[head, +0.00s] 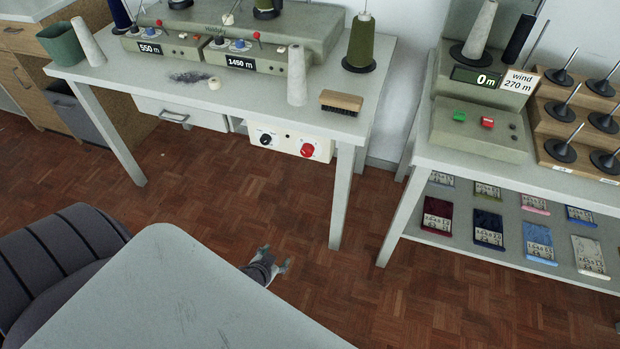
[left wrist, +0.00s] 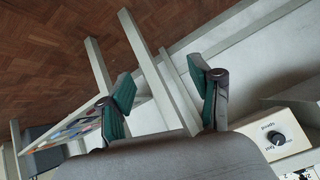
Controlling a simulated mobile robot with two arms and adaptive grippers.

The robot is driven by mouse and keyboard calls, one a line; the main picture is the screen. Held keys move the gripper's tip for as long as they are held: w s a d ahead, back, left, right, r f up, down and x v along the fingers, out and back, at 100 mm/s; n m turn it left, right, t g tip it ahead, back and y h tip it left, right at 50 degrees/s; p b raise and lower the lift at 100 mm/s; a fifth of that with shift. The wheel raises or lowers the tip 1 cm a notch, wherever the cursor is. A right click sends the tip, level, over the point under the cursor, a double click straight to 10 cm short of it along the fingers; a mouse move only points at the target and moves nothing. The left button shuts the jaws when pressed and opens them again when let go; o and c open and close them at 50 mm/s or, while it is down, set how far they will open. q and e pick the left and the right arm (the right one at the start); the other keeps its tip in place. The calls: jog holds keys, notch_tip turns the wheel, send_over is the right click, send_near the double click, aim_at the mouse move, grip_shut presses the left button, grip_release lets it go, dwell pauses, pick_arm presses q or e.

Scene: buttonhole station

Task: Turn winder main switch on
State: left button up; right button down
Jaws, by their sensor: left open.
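A white control panel (head: 282,146) is mounted under the front edge of the left table. In the left wrist view, the panel (left wrist: 262,122) shows at the lower right with the black knob (left wrist: 276,137); the red knob is not visible there. My left gripper (head: 275,259) is open and empty above the floor, in front of and below the panel, apart from it. Its two green-padded fingers (left wrist: 160,88) show spread in the left wrist view.
The left table (head: 225,95) carries winding machines, cones and a brush (head: 341,102); its front right leg (head: 342,198) stands just right of the panel. The right table (head: 540,178) holds a counter unit. A pale scratched surface (head: 180,290) in the foreground hides most of my arm.

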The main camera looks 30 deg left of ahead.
pick_arm(q)
jog(key=w+a+r+t+b, duration=0.1)
jog(key=w+r+t+b, duration=0.15)
jog(key=w, duration=0.25)
jog(key=n+t+y+b, duration=0.1)
jog(key=t+b, duration=0.5)
jog(key=b, duration=0.3)
send_near(305, 154)
jog(key=shift+y, duration=0.3)
jog(key=x, duration=0.4)
jog(key=p+x, duration=0.1)
jog(key=x, duration=0.3)
jog(key=shift+w+d, duration=0.2)
jog(key=shift+w, duration=0.1)
jog(key=shift+w+a, duration=0.1)
jog(key=shift+w, duration=0.3)
pick_arm(e)
jog(key=shift+t, duration=0.3)
jog(key=w, duration=0.4)
jog(key=shift+w+a+r, duration=0.2)
jog(key=shift+w+a, duration=0.1)
jog(key=shift+a, duration=0.1)
pick_arm(q)
jog(key=c, duration=1.1)
jog(key=shift+c, duration=0.2)
